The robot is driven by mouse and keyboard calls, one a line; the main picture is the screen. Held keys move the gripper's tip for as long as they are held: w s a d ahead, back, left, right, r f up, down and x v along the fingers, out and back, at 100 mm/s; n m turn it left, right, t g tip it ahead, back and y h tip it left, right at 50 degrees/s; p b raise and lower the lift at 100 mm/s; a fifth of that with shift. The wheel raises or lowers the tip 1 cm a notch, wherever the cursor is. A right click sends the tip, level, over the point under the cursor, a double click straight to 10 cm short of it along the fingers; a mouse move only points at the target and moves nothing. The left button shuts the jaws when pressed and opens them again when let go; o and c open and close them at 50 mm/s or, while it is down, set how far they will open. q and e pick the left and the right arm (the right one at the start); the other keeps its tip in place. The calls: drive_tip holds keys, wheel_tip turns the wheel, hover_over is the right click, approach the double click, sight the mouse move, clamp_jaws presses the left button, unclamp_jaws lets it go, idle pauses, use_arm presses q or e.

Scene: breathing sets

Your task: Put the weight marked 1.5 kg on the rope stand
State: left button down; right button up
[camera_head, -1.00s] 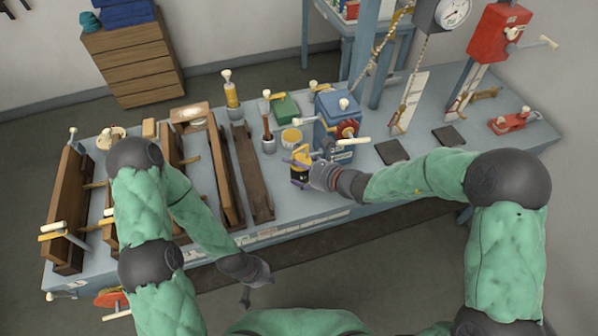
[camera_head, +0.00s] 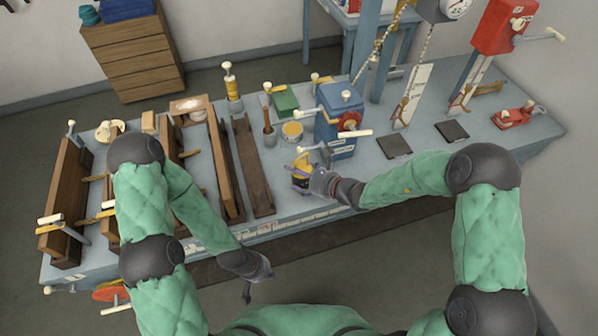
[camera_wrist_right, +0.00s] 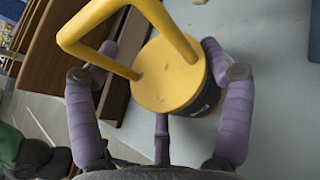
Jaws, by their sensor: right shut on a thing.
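A yellow-topped black weight with a yellow handle (camera_head: 301,182) is at the table's front, left of the blue crank box. In the right wrist view the weight (camera_wrist_right: 170,78) sits between purple finger pads; its marking cannot be read. My right gripper (camera_head: 312,184) is shut on it. I cannot tell whether it is clear of the table. My left gripper (camera_head: 257,283) is open and empty in front of the table edge. A rope (camera_head: 375,52) hangs by a blue post (camera_head: 390,60) at the back, seemingly the rope stand.
A blue crank box (camera_head: 340,120) stands just behind and right of the weight. A yellow tin (camera_head: 292,132) is behind it. Long brown wooden troughs (camera_head: 250,165) fill the left. Two dark plates (camera_head: 394,146) lie to the right. A red vise (camera_head: 515,117) is at the far right.

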drive_tip(key=shift+w, duration=0.15)
drive_tip(key=o, duration=1.6)
drive_tip(key=shift+s+f, duration=0.15)
drive_tip(key=shift+s, duration=0.05)
drive_tip(key=shift+r, duration=0.3)
drive_tip(key=p+v, duration=0.1)
drive_tip(key=v, duration=1.1)
drive_tip(key=shift+p, duration=0.4)
